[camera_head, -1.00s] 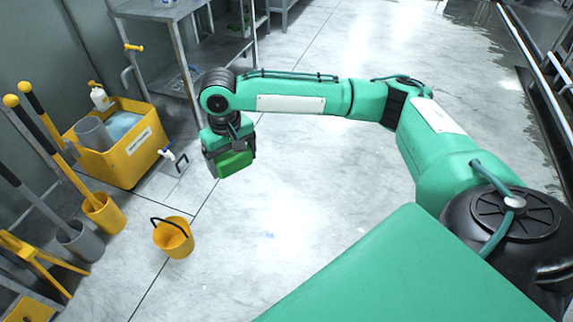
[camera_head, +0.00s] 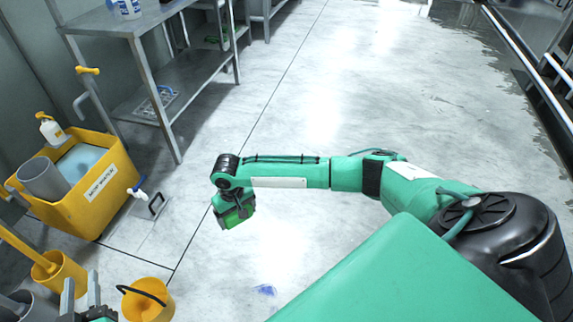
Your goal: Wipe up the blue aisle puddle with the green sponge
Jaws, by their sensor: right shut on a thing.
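The green sponge (camera_head: 238,219) is in my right gripper (camera_head: 234,214), whose jaws are shut on it, held above the grey floor. The blue puddle (camera_head: 265,291) is a small blue smear on the floor, below and a little right of the sponge in the picture. The sponge is apart from it. My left gripper (camera_head: 81,287) shows at the bottom left edge, with two grey fingers apart and nothing seen between them. Its arm is out of view.
A yellow bucket (camera_head: 147,303) stands right of my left gripper. A wet dark patch (camera_head: 480,45) lies at upper right. The middle floor is clear.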

